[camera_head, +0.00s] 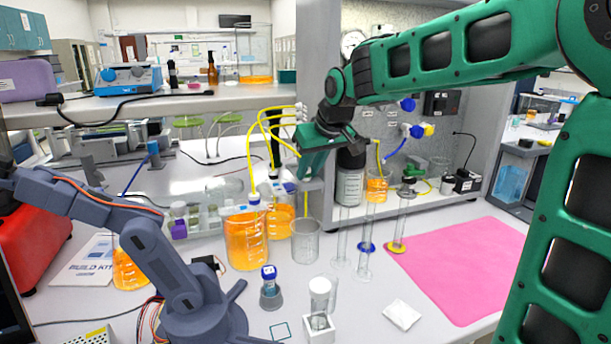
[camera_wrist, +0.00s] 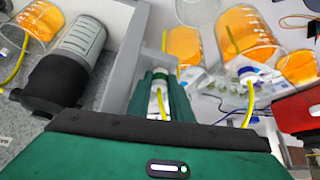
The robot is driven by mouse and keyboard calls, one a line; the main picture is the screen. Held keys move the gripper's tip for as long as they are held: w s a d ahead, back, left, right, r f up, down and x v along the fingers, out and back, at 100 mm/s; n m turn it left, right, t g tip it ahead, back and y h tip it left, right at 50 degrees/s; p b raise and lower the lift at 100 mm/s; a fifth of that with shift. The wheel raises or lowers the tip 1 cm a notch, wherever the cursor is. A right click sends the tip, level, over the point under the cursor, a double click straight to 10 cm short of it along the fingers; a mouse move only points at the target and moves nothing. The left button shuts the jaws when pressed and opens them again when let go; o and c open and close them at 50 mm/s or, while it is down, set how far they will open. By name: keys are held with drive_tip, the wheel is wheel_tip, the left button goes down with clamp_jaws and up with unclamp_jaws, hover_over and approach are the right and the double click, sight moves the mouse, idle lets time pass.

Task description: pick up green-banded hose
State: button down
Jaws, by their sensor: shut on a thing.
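My gripper (camera_head: 311,178) points down beside the grey frame in the head view, above the back of the bench. In the wrist view my gripper (camera_wrist: 160,92) is shut on a pale hose end with a green band, the green-banded hose (camera_wrist: 159,76). A short length of its yellow tube shows between the fingers. Most of this hose is hidden by the fingers and the palm. In the head view the gripper hides the held end.
A blue-banded yellow hose (camera_head: 252,197) stands in a large orange beaker (camera_head: 247,240). Yellow tubes loop left of my gripper. A black-and-grey cylinder (camera_head: 349,180) stands close on the right. An empty beaker (camera_head: 305,240) and thin glass cylinders stand in front. The pink mat (camera_head: 455,265) is bare.

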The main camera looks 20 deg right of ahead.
wheel_tip(320, 180, up, 12)
drive_tip(key=s+d, duration=0.1)
drive_tip(key=s, duration=0.8)
drive_tip(key=s+d, duration=0.2)
drive_tip(key=s, duration=0.6)
drive_tip(key=shift+s+d+f, duration=0.2)
drive_tip(key=shift+s+d, duration=0.05)
drive_tip(key=shift+s, duration=0.1)
drive_tip(key=c, duration=2.3)
unclamp_jaws()
clamp_jaws()
drive_tip(key=shift+r, duration=0.7)
